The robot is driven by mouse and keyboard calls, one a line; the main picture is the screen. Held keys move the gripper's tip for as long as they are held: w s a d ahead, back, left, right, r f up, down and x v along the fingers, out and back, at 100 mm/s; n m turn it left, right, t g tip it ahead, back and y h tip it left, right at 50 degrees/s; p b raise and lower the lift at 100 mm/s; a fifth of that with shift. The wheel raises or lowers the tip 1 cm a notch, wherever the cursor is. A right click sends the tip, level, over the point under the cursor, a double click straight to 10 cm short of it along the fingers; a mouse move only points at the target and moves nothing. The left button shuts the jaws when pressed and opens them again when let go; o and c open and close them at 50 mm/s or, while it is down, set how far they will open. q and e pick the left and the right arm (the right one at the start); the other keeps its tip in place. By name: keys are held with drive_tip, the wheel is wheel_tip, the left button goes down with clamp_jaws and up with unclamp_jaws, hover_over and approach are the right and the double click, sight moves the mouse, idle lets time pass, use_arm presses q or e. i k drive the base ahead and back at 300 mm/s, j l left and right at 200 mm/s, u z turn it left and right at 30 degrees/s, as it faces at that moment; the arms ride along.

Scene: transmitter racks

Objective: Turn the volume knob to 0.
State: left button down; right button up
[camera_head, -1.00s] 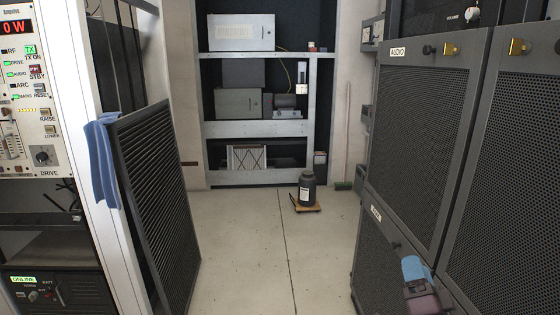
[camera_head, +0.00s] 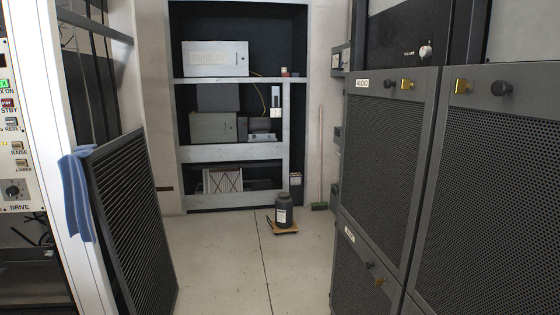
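The volume knob (camera_head: 426,51) is a small light-coloured round knob on a black panel at the upper right, above the mesh doors. A small white label, seemingly reading VOLUME, is to its left. Its pointer setting is too small to read. Neither of my grippers is in view, and nothing touches the knob.
The AUDIO rack's mesh door (camera_head: 395,160) stands at right below the knob's panel, with gold latches. A louvered panel (camera_head: 125,220) with a blue cloth (camera_head: 76,195) leans at left. A dark bottle (camera_head: 283,210) stands on a small wooden dolly. The middle floor is clear.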

sight(425, 51)
drive_tip(key=i+z, duration=0.15)
drive_tip(key=z, duration=1.2)
drive_tip(key=i+j+z, duration=0.1)
drive_tip(key=j+z, duration=0.7)
drive_tip(key=i+j+z, duration=0.1)
drive_tip(key=j+z, duration=0.4)
drive_tip(key=j, duration=0.9)
drive_tip(key=k+j+z, duration=0.15)
drive_tip(key=j, duration=1)
drive_tip(key=z, duration=0.05)
